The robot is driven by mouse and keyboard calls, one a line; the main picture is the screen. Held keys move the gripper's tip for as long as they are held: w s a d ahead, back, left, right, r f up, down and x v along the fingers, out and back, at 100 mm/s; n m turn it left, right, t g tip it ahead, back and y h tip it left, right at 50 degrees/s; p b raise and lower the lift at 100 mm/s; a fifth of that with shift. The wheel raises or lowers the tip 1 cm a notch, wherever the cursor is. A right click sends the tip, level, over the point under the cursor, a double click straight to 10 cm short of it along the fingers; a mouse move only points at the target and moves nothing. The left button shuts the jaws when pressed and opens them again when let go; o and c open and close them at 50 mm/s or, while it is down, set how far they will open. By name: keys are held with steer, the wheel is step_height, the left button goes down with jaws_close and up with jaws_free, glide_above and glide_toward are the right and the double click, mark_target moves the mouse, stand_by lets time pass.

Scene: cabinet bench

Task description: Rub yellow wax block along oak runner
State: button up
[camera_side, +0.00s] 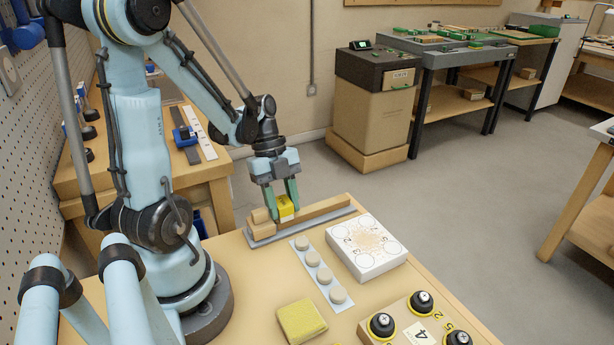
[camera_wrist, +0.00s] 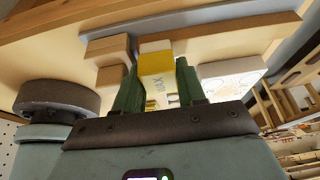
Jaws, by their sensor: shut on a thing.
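My gripper (camera_side: 284,198) is shut on the yellow wax block (camera_side: 286,206), with its green fingers on either side. The wax block also shows between the fingers in the wrist view (camera_wrist: 157,64), with a white label reading WAX. The oak runner (camera_side: 322,211) is a long wooden strip on a grey base near the bench's back edge. It also shows in the wrist view (camera_wrist: 215,32). The block is at the runner's left part, close to it; I cannot tell whether they touch. A smaller wooden piece (camera_side: 261,216) sits by the runner's left end.
A white box with numbered circles (camera_side: 366,262) stands right of a strip with several round pads (camera_side: 318,274). A yellow cloth or sponge (camera_side: 302,321) lies in front. A wooden block with black knobs (camera_side: 400,331) is at the front right. Bare bench (camera_side: 245,290) lies left.

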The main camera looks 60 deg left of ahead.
mark_target(322, 205)
steer(key=shift+w+r, duration=0.1)
steer(key=shift+w, duration=0.7)
steer(key=shift+w+f, duration=0.15)
steer(key=shift+w, duration=1.8)
steer(key=shift+w+f, duration=0.15)
steer(key=shift+w, duration=1.8)
steer(key=shift+w+r, duration=0.1)
steer(key=shift+w, duration=3.55)
steer(key=shift+c, duration=0.3)
steer(key=shift+r, duration=2.9)
steer(key=shift+r, duration=0.1)
steer(key=shift+r, duration=1.4)
steer(key=shift+f, duration=0.15)
